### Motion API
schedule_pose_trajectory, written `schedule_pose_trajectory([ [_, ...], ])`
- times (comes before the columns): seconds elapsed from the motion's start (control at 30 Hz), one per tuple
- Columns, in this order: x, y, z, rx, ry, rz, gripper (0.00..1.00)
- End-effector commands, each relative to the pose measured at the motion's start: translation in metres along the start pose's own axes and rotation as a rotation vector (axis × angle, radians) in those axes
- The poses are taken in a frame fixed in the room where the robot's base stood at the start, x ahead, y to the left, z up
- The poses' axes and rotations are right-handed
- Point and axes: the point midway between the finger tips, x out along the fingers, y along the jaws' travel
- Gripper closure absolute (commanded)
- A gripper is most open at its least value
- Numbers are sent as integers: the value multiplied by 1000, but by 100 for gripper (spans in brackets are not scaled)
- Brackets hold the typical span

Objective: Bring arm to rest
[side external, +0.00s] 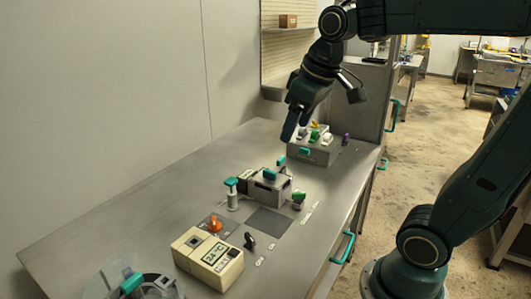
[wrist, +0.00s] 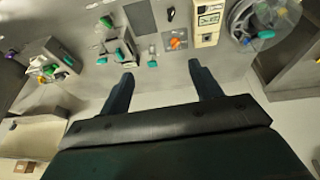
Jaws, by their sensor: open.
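My gripper (wrist: 158,78) is open and empty in the wrist view, its two dark fingers spread apart with the bench surface below. In the side external view my gripper (side external: 287,135) hangs above the metal bench, pointing down, near the back of the row of devices and in front of the grey box with coloured knobs. It appears clear of the devices. My arm reaches in from the right and bends down at the wrist.
The metal bench (side external: 120,205) holds a cream display unit (side external: 208,254), an orange knob (side external: 215,224), a teal-handled valve (side external: 231,186), a grey block (side external: 267,188) and a grey knob box (side external: 318,152). A round vessel (side external: 160,284) is at the front. The bench's left side is clear.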

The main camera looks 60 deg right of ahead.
Motion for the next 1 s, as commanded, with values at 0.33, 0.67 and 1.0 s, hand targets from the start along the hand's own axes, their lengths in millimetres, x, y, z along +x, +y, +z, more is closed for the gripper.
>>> schedule_pose_trajectory([
  [0.33,-1,-37,74,8,96,-33,36],
  [0.67,8,-50,110,18,141,-57,36],
  [1.0,8,-50,112,19,141,-58,36],
])
